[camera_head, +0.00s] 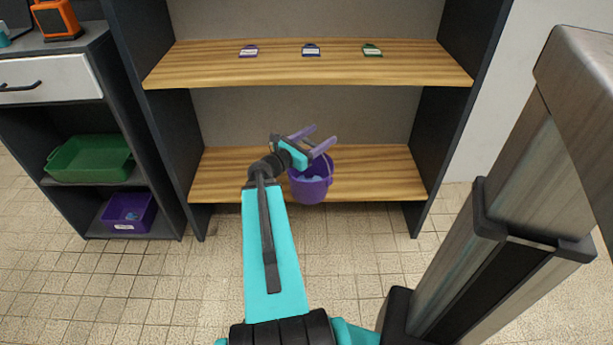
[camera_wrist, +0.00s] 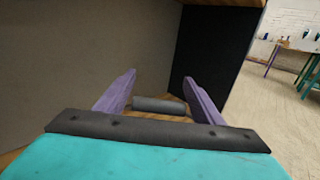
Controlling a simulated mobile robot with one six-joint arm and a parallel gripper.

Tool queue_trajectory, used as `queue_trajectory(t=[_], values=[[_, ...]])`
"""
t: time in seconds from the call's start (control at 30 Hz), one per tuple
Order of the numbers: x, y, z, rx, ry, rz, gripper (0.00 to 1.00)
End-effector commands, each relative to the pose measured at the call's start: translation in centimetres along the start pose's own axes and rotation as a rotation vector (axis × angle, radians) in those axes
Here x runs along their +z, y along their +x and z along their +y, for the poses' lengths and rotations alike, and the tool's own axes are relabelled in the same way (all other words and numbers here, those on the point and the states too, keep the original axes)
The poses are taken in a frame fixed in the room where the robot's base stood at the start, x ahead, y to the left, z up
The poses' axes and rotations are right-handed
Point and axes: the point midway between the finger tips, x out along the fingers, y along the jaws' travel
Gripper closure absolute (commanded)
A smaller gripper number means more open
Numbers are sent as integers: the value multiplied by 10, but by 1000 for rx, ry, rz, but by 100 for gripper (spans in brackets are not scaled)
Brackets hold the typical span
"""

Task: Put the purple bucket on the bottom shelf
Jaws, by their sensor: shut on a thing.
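The purple bucket (camera_head: 310,184) shows in the head view, hanging upright under my gripper (camera_head: 322,139) at the front edge of the bottom shelf (camera_head: 375,175). Something light blue is inside it. In the wrist view, my gripper (camera_wrist: 158,92) has its two purple fingers on either side of a grey cylindrical grip (camera_wrist: 158,105), which looks like the bucket's handle. The bucket's body is hidden in the wrist view. I cannot tell whether the bucket's base touches the shelf.
The upper shelf (camera_head: 300,65) above carries several small labelled tags. Dark side panels (camera_head: 455,130) bound the bottom shelf, which is otherwise bare. A cabinet at left holds a green tray (camera_head: 90,158) and a purple bin (camera_head: 130,213). Tiled floor lies in front.

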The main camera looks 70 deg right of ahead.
Motion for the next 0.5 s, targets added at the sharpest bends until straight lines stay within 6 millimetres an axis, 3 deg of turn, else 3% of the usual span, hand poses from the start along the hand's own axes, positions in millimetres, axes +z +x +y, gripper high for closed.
queue_trajectory(t=[0.5], values=[[9, -6, 6, -5, -21, -5, 100]])
